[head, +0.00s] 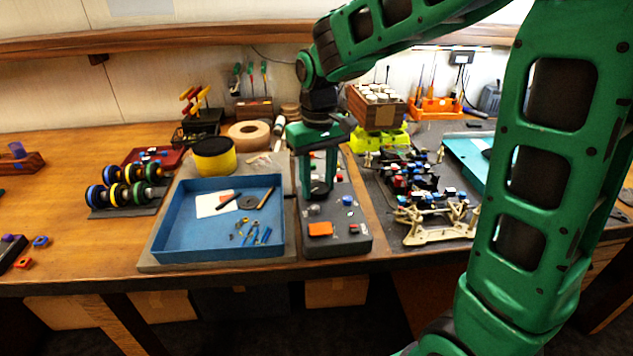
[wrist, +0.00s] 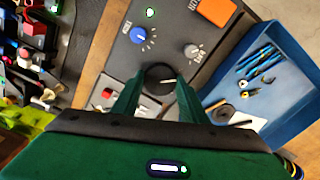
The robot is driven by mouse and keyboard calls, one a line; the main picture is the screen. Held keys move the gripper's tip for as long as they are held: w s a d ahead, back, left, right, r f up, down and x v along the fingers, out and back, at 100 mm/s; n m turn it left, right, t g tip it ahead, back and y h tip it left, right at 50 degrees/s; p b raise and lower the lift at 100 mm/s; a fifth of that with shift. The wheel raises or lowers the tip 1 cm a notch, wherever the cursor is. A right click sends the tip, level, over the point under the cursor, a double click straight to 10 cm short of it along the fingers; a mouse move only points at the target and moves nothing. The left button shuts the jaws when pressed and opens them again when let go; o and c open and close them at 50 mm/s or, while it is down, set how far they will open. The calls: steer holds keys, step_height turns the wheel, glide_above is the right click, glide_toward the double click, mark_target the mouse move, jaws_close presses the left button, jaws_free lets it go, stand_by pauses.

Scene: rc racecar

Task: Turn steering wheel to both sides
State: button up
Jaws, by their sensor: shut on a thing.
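A dark grey control box (head: 345,243) stands on the bench, and its panel also shows in the wrist view (wrist: 112,62). A round black wheel-like knob (wrist: 160,72) sits on the panel between my fingertips; I take it for the steering wheel. My gripper (head: 317,192) points down over the box. In the wrist view my gripper (wrist: 160,88) has one finger on each side of the black wheel and is shut on it.
On the panel are a blue knob (wrist: 138,34), a grey knob (wrist: 191,51), an orange button (wrist: 216,12) and a small red button (wrist: 107,93). A blue tray (head: 172,256) with tools lies left of the box. A car chassis (head: 430,232) lies to the right.

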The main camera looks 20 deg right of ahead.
mark_target(318, 187)
steer(key=shift+n, duration=0.8)
steer(key=o, duration=1)
steer(key=shift+o, duration=0.2)
step_height(318, 187, up, 11)
steer(key=shift+w+f, duration=0.1)
